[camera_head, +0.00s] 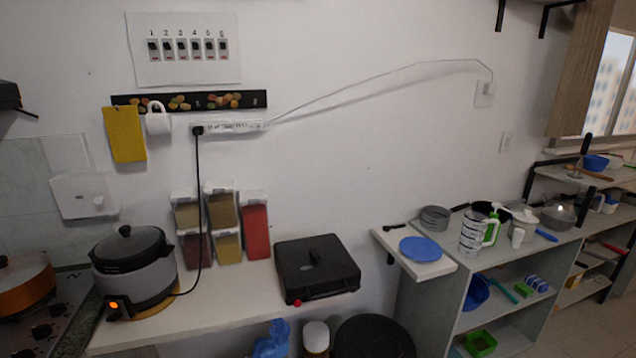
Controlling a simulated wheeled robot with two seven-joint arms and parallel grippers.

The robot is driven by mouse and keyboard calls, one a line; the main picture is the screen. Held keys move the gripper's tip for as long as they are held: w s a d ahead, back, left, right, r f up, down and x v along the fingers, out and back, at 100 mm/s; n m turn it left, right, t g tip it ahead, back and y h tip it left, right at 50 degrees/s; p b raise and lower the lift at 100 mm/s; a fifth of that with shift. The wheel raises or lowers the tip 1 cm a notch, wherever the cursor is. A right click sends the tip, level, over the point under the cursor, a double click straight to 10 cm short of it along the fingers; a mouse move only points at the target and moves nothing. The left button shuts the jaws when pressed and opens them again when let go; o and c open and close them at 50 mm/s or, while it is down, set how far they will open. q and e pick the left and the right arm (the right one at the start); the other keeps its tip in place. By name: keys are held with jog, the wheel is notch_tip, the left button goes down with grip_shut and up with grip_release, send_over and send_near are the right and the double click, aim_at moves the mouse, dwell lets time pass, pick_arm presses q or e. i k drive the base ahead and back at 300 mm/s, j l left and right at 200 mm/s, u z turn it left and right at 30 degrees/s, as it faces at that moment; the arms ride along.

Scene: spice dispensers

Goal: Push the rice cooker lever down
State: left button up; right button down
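The rice cooker (134,271) stands on a round wooden board at the left end of the white counter. It has a grey body and a black lid with a knob on top. A small lit orange spot (113,304) shows on the dark control part at its lower front left. The lever is too small to make out there. A black cord runs from the cooker's right side up to the power strip on the wall. Neither of my grippers is in view.
Spice dispensers (221,228) hang on the wall right of the cooker. A black grill (316,267) sits farther right on the counter (232,299). A stove with an orange pot (24,281) is at the left. Counter between cooker and grill is clear except for the cord.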

aim_at(114, 317)
jog(key=u, duration=1.25)
